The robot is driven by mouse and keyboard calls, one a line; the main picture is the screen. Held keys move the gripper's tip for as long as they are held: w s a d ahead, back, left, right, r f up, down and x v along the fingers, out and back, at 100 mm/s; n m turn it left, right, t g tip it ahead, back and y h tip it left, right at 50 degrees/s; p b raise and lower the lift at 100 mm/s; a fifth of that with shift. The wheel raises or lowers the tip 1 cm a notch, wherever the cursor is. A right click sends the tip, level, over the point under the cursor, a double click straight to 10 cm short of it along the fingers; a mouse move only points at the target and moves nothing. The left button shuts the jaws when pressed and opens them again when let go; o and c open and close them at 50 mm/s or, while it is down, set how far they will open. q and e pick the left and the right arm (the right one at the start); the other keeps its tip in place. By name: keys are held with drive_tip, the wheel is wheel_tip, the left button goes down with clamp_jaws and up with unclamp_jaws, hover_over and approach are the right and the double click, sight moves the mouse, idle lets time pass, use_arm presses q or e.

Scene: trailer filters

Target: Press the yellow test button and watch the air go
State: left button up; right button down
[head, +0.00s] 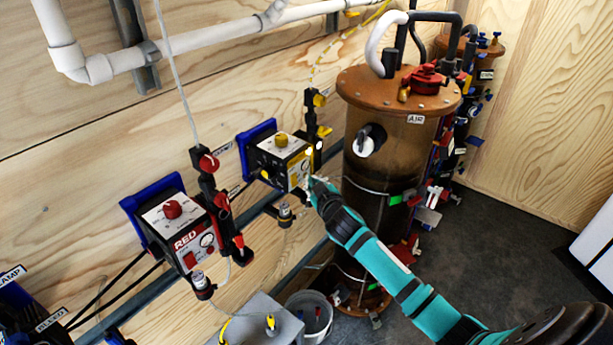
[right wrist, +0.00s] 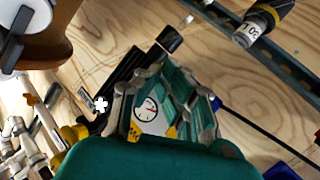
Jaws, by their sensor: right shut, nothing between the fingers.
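The yellow-marked pump box (head: 285,160) is mounted on the plywood wall in a blue bracket, with a yellow knob (head: 281,140) on top and a gauge and yellow markings on its front. My right gripper (head: 317,186) is shut and empty, close to the front right of this box; I cannot tell whether it touches. In the right wrist view, the box's white gauge (right wrist: 147,111) and a yellow patch (right wrist: 171,132) show behind my teal fingers. The test button itself is too small or hidden to make out. My left gripper is not in view.
A similar red box (head: 182,228) hangs to the left, with valves beside it. The brown AIR tank (head: 385,165) stands close to the right of my gripper. A bucket (head: 309,315) is below. Open dark floor (head: 490,245) lies to the right.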

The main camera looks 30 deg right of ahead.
drive_tip(key=shift+s, duration=0.1)
drive_tip(key=shift+s+d+p, duration=0.25)
drive_tip(key=shift+s+p, duration=0.15)
drive_tip(key=shift+s, duration=0.25)
drive_tip(key=shift+s+d+p, duration=0.3)
drive_tip(key=shift+s, duration=0.45)
drive_tip(key=shift+s+d+p, duration=0.35)
drive_tip(key=shift+s, duration=0.45)
drive_tip(key=shift+s+d+p, duration=0.3)
drive_tip(key=shift+s, duration=0.45)
